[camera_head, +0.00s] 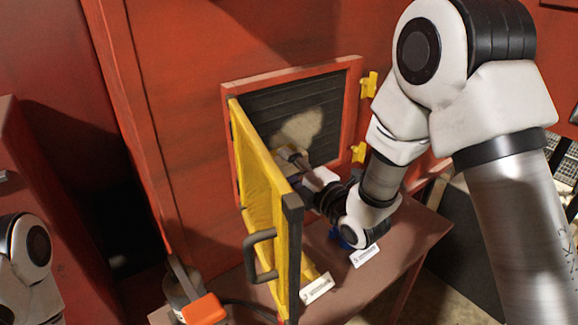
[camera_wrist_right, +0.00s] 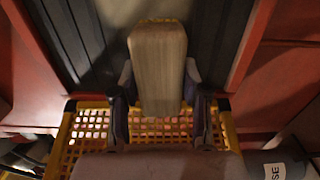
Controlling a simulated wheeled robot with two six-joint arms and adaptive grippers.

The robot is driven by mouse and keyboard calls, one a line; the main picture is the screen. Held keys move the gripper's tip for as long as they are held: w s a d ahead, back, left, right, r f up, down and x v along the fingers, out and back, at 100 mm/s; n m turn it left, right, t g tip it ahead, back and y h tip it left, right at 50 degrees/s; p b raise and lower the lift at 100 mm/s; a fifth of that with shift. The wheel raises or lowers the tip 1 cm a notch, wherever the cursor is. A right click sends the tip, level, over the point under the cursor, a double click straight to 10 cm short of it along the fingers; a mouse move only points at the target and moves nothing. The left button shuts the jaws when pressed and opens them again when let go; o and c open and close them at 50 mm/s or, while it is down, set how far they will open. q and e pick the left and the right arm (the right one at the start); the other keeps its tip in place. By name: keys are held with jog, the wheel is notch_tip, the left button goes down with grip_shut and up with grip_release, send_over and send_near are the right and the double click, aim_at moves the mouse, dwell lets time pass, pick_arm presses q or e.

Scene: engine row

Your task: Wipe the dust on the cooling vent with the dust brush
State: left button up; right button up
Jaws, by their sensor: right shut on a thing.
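The cooling vent (camera_head: 265,108) is a dark slatted panel in a red frame on the red wall. A tan dust patch (camera_head: 301,126) lies on its slats, in the middle to right part. My right gripper (camera_head: 292,158) reaches to the vent just below the dust. In the right wrist view, its two fingers (camera_wrist_right: 158,105) are shut on the dust brush (camera_wrist_right: 158,65), a pale block pointing toward the slats (camera_wrist_right: 222,35). I cannot tell whether the brush touches the vent. My left gripper is out of view.
The yellow vent door (camera_head: 262,190) stands open toward me, left of my right forearm, with a dark handle (camera_head: 259,256). Yellow latches (camera_head: 368,85) are on the frame's right side. A brown table (camera_head: 400,250) below bears white labels (camera_head: 317,288) and an orange object (camera_head: 204,311).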

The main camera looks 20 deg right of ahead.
jog(key=shift+x, duration=1)
